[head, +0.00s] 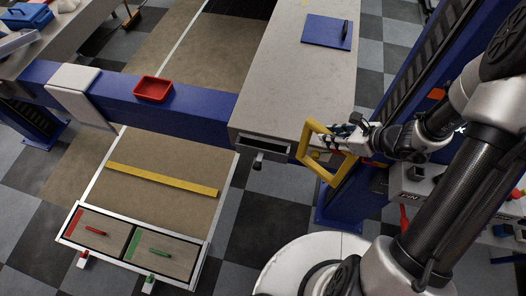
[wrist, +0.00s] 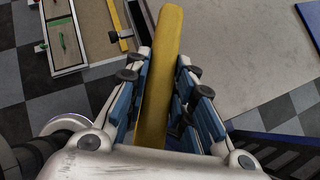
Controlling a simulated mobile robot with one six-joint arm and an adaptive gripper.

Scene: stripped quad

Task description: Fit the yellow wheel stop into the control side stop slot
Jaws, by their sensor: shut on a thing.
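My gripper (head: 345,141) is shut on the yellow wheel stop (head: 309,138), a yellow angular frame held tilted beside the near end of the grey runway (head: 296,88). In the wrist view the wheel stop (wrist: 157,75) is a yellow bar between the two blue-padded fingers (wrist: 160,95), reaching past their tips. A dark slot opening (head: 264,145) shows in the near end face of the runway, left of the wheel stop. I cannot tell whether this is the control side stop slot. The stop overlaps the runway corner in the picture; contact is unclear.
A blue post (head: 385,110) stands close right of my gripper. A blue crossbeam (head: 200,100) carries a red tray (head: 153,89). A blue plate with a handle (head: 326,30) lies on the runway. A yellow strip (head: 162,180) and a tray with red and green handles (head: 205,258) lie lower left.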

